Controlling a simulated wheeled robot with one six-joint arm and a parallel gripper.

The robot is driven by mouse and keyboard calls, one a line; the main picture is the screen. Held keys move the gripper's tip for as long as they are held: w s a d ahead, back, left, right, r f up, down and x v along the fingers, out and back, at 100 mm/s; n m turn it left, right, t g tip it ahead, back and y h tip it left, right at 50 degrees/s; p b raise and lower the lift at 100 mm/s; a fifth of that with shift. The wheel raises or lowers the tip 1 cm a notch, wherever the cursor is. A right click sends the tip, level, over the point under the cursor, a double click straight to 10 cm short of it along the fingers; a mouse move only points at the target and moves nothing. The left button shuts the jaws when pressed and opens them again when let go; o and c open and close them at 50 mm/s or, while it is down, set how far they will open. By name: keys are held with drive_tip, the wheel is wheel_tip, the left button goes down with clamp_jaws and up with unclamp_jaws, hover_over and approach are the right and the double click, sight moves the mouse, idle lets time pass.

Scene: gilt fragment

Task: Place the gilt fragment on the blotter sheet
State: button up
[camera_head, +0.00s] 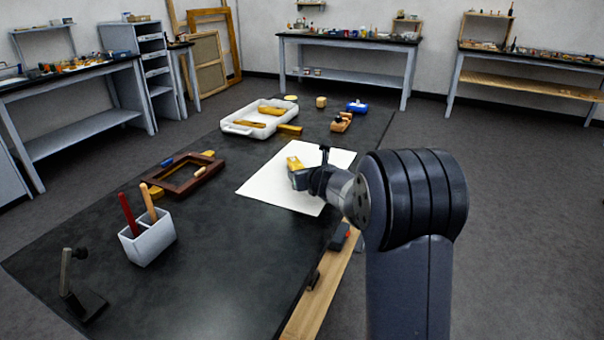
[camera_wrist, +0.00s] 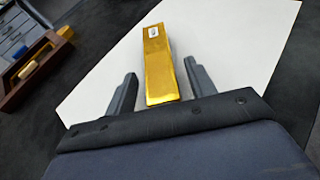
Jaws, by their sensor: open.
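The gilt fragment (camera_wrist: 160,72) is a gold bar with a small white label near its far end. It lies on the white blotter sheet (camera_wrist: 240,40), and its near end is between the open fingers of my gripper (camera_wrist: 160,90). A gap shows on each side of it. In the head view the fragment (camera_head: 294,163) shows just beyond my gripper (camera_head: 300,178), which hides part of it. The blotter sheet (camera_head: 270,190) lies flat on the dark table, partly hidden by my arm.
A white tray (camera_head: 230,127) with gold pieces stands behind the sheet, with another gold piece (camera_head: 290,129) beside it. A brown frame (camera_head: 165,181) and a grey holder (camera_head: 149,242) with two handles are at left. A dark stand (camera_head: 85,303) is at front left. The front middle is clear.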

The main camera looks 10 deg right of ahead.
drive_tip(key=v, duration=1)
drive_tip(key=shift+s, duration=0.15)
drive_tip(key=x, duration=1.2)
idle(0.3)
